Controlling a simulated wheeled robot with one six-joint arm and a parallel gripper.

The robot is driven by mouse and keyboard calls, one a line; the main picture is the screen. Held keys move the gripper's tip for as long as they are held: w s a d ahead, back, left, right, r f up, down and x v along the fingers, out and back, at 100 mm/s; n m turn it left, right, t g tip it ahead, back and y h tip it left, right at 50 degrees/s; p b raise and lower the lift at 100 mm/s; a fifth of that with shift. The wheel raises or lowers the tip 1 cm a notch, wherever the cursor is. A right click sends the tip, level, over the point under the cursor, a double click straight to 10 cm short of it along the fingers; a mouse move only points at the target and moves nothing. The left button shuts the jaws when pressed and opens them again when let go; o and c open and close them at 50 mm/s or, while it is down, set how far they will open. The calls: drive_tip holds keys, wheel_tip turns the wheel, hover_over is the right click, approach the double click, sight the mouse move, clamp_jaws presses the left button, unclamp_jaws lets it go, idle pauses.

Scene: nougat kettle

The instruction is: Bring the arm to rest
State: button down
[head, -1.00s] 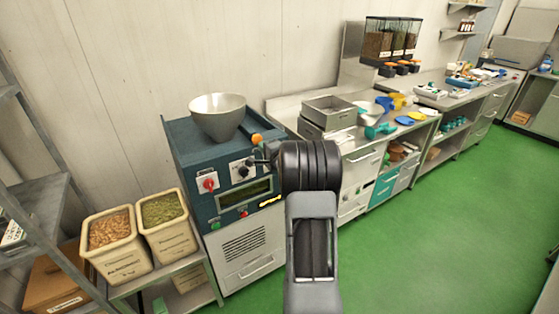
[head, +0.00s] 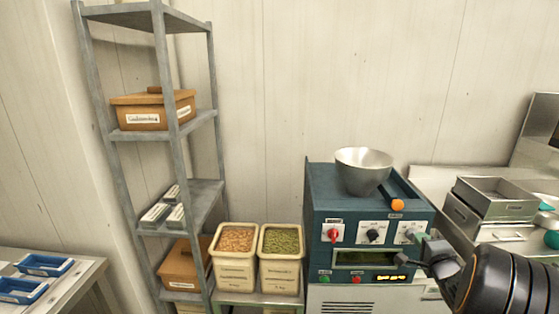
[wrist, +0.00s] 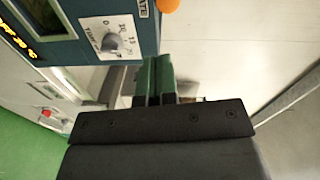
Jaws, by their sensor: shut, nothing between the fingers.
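My gripper (head: 403,259) is at the lower right in the head view, in front of the right side of the blue kettle machine (head: 322,205). In the wrist view my gripper (wrist: 154,68) shows two dark green fingers side by side, shut with nothing held. The machine's rightmost knob (wrist: 112,42) is close by in the wrist view, apart from the fingers. A metal bowl (head: 363,172) sits on top of the machine, with an orange-ended handle (head: 397,205) beside it.
Bins of brown (head: 235,240) and green (head: 283,242) contents stand left of the machine. A grey shelf rack (head: 160,120) is further left, and a table with blue trays (head: 44,264) at the far left. Metal trays (head: 495,197) lie on the right counter.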

drive_tip(key=s+d+f+n+g+h, duration=0.3)
drive_tip(key=s+f+g, duration=0.2)
drive_tip(key=f+g, duration=0.2)
drive_tip(key=s+a+f+n+g, duration=0.1)
drive_tip(key=s+a+n+g, duration=0.3)
drive_tip(key=s+a+r+n+y, duration=0.2)
drive_tip(key=s+a+n, duration=0.1)
drive_tip(key=a, duration=0.6)
drive_tip(key=s+a+r+n+g+y, duration=0.1)
drive_tip(key=s+a+r+n+y, duration=0.1)
drive_tip(key=a, duration=0.7)
drive_tip(key=s+a+r+n+g+y, duration=0.1)
drive_tip(key=s+a+r+n, duration=0.2)
drive_tip(key=a+n, duration=0.3)
drive_tip(key=s+a, duration=0.1)
drive_tip(key=a, duration=0.3)
drive_tip(key=shift+s+r+y, duration=0.15)
drive_tip(key=shift+s+y, duration=0.25)
